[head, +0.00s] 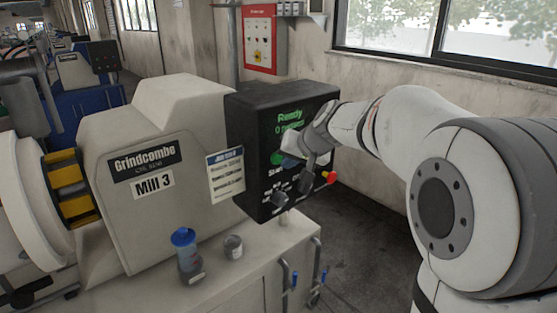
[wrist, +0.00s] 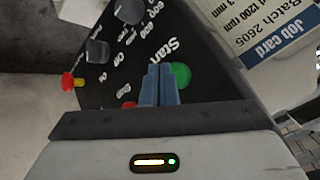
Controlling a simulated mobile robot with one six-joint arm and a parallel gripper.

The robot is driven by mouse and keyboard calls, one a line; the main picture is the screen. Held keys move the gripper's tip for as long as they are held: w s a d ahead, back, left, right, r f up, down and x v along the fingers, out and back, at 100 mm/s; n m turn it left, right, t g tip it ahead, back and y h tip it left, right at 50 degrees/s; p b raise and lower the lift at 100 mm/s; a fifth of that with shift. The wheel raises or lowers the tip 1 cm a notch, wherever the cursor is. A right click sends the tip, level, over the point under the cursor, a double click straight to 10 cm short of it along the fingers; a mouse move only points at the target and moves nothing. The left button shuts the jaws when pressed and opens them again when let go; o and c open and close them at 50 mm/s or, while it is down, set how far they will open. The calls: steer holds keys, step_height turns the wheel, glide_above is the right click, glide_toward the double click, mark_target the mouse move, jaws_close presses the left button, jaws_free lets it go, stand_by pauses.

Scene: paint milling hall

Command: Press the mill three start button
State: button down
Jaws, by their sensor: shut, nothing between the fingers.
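The black control panel (head: 256,130) of the machine labelled Mill 3 (head: 153,184) has a screen (head: 290,117) reading "Ready" in green. The round green start button (wrist: 181,75) shows in the wrist view beside the word "Start". It shows partly in the head view (head: 277,158), next to my gripper (head: 290,152). My gripper's blue fingers (wrist: 159,74) are shut and empty, pointing at the panel. The fingertips overlap the button's left edge in the wrist view; I cannot tell whether they touch it.
A red and yellow stop knob (head: 328,178) sticks out at the panel's lower right. Dark selector knobs (wrist: 97,51) sit on the panel. A job card (head: 226,175) hangs left of it. A blue-capped bottle (head: 187,257) and a small jar (head: 233,247) stand on the ledge below.

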steer(key=shift+w, duration=0.1)
stand_by(0.3)
steer(key=shift+w+a, duration=0.25)
steer(key=shift+w+a, duration=0.25)
steer(key=shift+w, duration=0.1)
stand_by(0.8)
stand_by(0.4)
steer(key=shift+s+d+b, duration=0.5)
steer(key=shift+s+b, duration=0.15)
steer(key=shift+s, duration=0.05)
steer(key=s+d+b, duration=0.1)
steer(key=s, duration=0.1)
steer(key=s+d+b, duration=0.2)
